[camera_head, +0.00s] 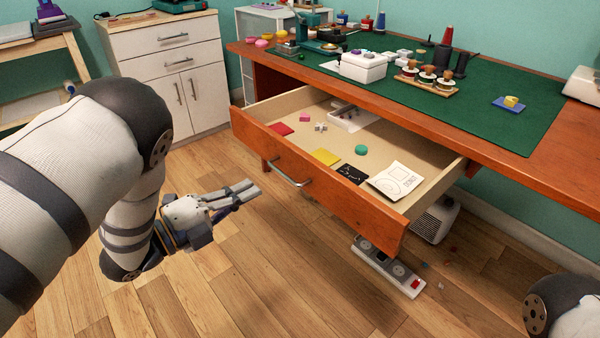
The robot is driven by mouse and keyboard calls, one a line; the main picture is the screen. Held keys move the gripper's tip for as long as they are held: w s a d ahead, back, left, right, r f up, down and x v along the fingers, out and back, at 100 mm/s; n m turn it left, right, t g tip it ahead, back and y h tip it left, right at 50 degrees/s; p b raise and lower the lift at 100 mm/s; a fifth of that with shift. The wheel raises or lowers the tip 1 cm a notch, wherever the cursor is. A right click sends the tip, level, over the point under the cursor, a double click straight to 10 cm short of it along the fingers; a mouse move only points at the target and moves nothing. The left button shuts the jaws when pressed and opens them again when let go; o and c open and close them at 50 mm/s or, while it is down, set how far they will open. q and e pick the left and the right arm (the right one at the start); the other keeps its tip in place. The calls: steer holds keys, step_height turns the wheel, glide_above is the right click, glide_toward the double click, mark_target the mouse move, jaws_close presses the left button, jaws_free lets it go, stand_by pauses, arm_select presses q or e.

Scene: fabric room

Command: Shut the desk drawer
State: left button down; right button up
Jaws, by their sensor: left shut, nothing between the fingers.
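The desk drawer (335,182) is pulled well out from under the desk (530,178). It has a reddish wooden front and a metal bar handle (290,174). Inside lie flat coloured pieces, a green round piece, a pink block and a white paper sheet. My left gripper (250,191) is shut and empty, to the left of the drawer front and apart from the handle. Its fingers point right, towards the front. My right gripper is out of view; only a piece of my right arm shows at the bottom right corner.
A white cabinet (160,44) stands at the back left. The desk top holds a green mat (490,122), spools and boxes. The floor before the drawer is clear.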

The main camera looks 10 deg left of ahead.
mark_target(303, 163)
arm_select(q)
steer(key=b+x, duration=0.1)
steer(key=x, duration=1)
steer(key=shift+w+d+f, duration=0.1)
steer(key=shift+w+d, duration=0.15)
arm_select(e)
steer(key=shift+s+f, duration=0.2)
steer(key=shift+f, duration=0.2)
